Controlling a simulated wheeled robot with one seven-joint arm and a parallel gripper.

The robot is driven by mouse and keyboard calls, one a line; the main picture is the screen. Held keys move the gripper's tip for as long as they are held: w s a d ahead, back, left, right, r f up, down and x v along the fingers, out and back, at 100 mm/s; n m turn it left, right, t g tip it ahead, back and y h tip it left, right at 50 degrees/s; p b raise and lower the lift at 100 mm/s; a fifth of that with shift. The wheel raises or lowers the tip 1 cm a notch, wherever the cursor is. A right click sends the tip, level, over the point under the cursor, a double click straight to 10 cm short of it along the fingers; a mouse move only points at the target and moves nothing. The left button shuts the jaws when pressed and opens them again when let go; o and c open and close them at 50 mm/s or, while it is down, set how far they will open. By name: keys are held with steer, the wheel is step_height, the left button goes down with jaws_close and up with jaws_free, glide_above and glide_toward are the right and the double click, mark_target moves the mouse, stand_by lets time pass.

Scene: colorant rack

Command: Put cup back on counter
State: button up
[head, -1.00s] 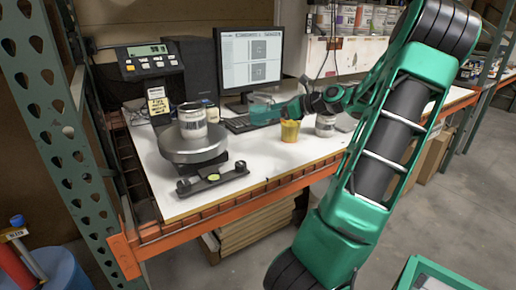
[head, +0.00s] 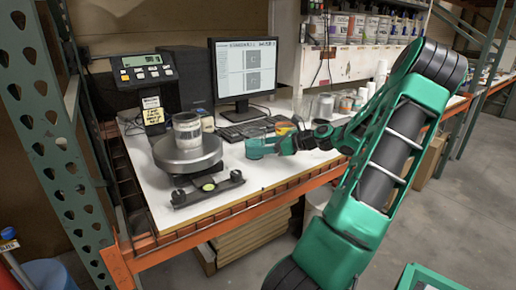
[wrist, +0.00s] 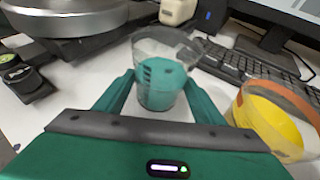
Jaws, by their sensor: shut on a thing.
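My gripper (wrist: 158,98) is shut on a clear cup (wrist: 168,45), with one finger on each side of it. Teal shows in the lower part of the cup; I cannot tell whether it is liquid. In the head view the cup (head: 256,147) is upright, low over the white counter (head: 232,174), in front of the keyboard. I cannot tell whether its base touches the counter. My gripper also shows in the head view (head: 272,145), reaching in from the right.
A yellow cup with an orange rim (wrist: 268,122) stands close to the right of my gripper. A round scale (head: 187,152) with a metal can (head: 188,131) is to the left. The keyboard (head: 243,130) and monitor (head: 245,75) are behind. Bare counter lies in front.

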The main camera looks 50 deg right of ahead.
steer(key=shift+f, duration=0.1)
steer(key=o, duration=1.3)
steer(key=shift+o, duration=0.2)
steer(key=shift+s+d, duration=0.1)
steer(key=shift+s, duration=0.1)
steer(key=v, duration=1.1)
steer(key=shift+s+r, duration=0.25)
steer(key=shift+r, duration=0.1)
